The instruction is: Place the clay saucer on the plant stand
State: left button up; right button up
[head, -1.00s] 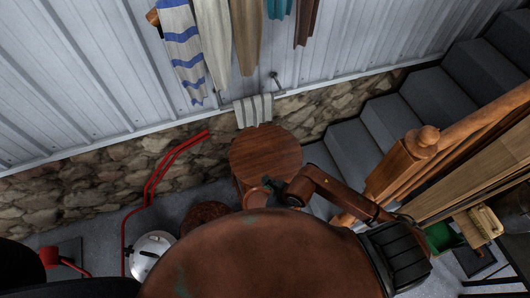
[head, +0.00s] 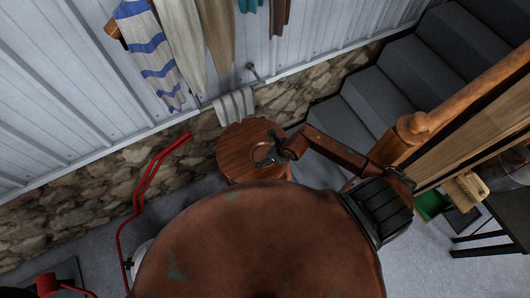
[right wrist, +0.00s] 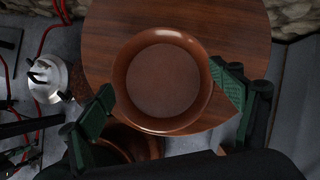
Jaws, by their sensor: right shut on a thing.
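The plant stand, with a round wooden top (head: 232,150), stands by the stone wall in the head view; its top (right wrist: 235,30) fills the upper middle of the right wrist view. The clay saucer (right wrist: 162,80) is a round, shallow, reddish-brown dish. My right gripper (head: 270,152) is shut on the saucer, with a green finger at each side of it in the right wrist view (right wrist: 168,105). The saucer is over the stand's top, roughly level; I cannot tell whether it touches. In the head view the gripper partly hides it. My left gripper is out of view.
Grey stairs (head: 375,105) and a wooden railing post (head: 412,128) are to the right.

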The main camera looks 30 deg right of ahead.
aim_at(266, 151)
jog(key=w+f, duration=0.1)
jog(key=w+d+f, duration=0.1)
jog(key=f, duration=0.1)
jog(key=shift+w+d+f, duration=0.15)
jog(key=shift+w+f, duration=0.05)
jog(key=shift+f, duration=0.05)
jog(key=shift+w+f, duration=0.15)
jog(key=shift+f, duration=0.05)
notch_tip(266, 151, down, 3)
jog(key=shift+w+d+r+p, duration=0.1)
jog(key=shift+w+d+p, duration=0.05)
jog(key=shift+p, duration=0.2)
jog(key=shift+f, duration=0.35)
jog(key=o, duration=0.8)
jog(key=shift+c, duration=0.2)
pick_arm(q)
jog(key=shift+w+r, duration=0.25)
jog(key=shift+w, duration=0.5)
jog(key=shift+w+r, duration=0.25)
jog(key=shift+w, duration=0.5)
pick_arm(e)
jog(key=o, duration=0.4)
